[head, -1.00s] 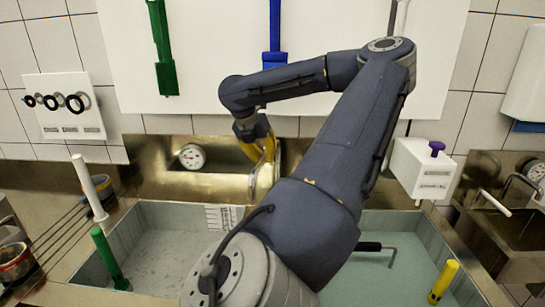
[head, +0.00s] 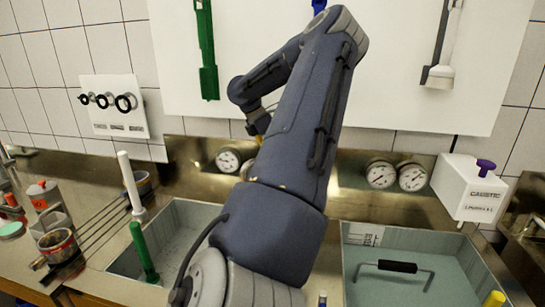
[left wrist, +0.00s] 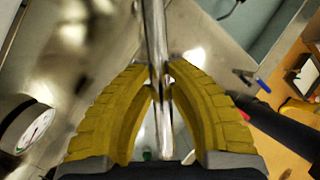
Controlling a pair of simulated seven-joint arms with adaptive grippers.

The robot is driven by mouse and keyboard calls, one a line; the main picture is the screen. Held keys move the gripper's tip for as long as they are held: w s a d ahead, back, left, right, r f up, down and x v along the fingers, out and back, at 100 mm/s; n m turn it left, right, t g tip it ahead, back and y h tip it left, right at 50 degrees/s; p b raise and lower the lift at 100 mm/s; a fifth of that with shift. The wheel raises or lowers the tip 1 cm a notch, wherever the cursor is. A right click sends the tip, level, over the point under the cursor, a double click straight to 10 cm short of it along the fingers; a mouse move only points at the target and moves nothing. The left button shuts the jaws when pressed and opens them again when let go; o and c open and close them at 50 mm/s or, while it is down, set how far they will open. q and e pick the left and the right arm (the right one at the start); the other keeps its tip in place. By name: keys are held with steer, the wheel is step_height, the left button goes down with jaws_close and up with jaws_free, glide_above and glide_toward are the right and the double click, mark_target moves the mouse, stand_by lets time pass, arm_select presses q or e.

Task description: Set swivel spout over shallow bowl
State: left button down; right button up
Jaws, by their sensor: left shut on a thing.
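My left gripper (left wrist: 160,85) is shut on a shiny metal tube, the swivel spout (left wrist: 154,40), which runs between its yellow fingers in the left wrist view. In the head view my arm hides most of this gripper; a bit of yellow (head: 258,122) shows in front of the steel back panel, right of a gauge. Two sink bowls show there, a left bowl (head: 178,215) and a right bowl (head: 440,245). I cannot tell from their visible depth which is the shallow one. The spout's outlet is not clear in either view. My right gripper is not in view.
A gauge (head: 228,160) is left of the gripper; two more (head: 397,175) are on the panel at right.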

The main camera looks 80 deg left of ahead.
arm_select(q)
steer(key=shift+w+a, duration=0.1)
steer(key=shift+a, duration=0.05)
steer(key=shift+r, duration=0.1)
steer(key=c, duration=1.3)
jaws_free()
steer(key=shift+w, duration=0.1)
steer(key=shift+o, duration=0.2)
steer(key=v, duration=1.2)
